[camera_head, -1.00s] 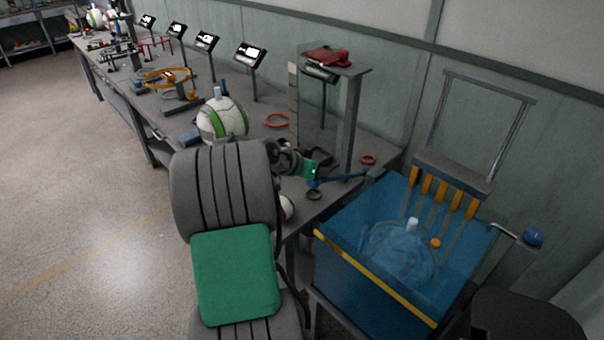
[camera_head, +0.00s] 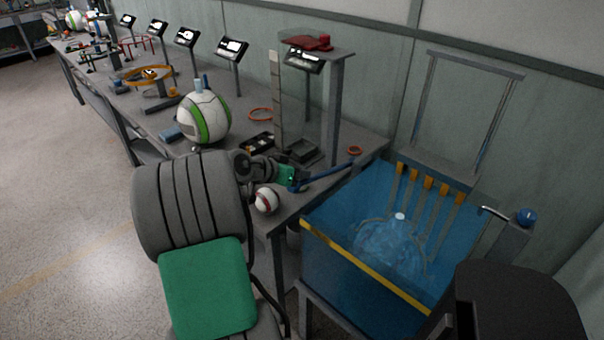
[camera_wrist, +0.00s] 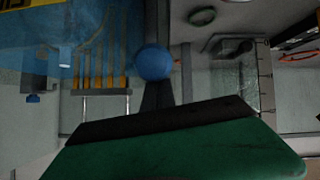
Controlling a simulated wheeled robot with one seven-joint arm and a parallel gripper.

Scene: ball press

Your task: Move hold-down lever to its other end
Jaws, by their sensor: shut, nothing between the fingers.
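A dark blue lever bar (camera_head: 325,177) slopes over the bench end by the blue tank, its near end close to my gripper. A blue ball knob (camera_wrist: 153,62) on a dark stem shows in the wrist view, just beyond my gripper; I take it as this lever's knob. My gripper (camera_head: 289,177), with a green tip, is shut and empty beside the lever's near end. Whether it touches the knob cannot be told. The green and dark gripper part fills the lower wrist view. The lever's pivot is not clear.
The blue tank (camera_head: 320,255) with a yellow front edge stands right of the bench, orange prongs (camera_head: 428,187) at its back. A second blue knob (camera_head: 526,216) is at its right. A baseball (camera_head: 266,200) and a green-white ball (camera_head: 204,118) are on the bench.

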